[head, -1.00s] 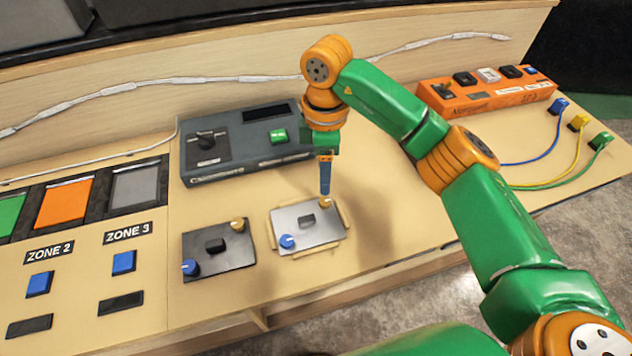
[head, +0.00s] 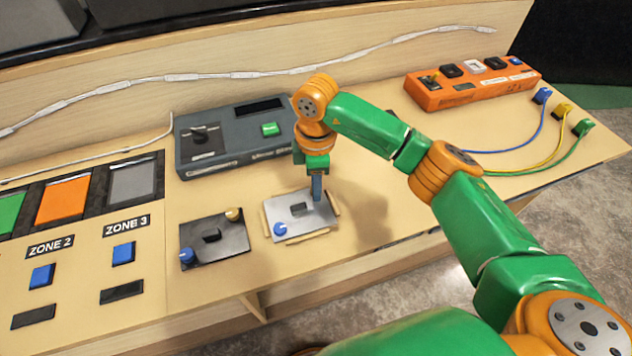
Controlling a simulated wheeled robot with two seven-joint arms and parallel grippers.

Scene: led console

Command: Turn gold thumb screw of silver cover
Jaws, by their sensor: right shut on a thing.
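The silver cover (head: 301,225) lies flat on the console, with a blue knob (head: 280,229) at its lower left and a black handle (head: 298,209) in its middle. My right gripper (head: 317,196) points down at the cover's upper right corner and is shut on the gold thumb screw there. The fingers hide the gold screw. My left gripper is not in view.
A dark cover (head: 216,246) with its own blue knob and gold screw lies just left. A grey box (head: 234,143) with a green button stands behind. An orange power strip (head: 473,86) and colored cables are at the right.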

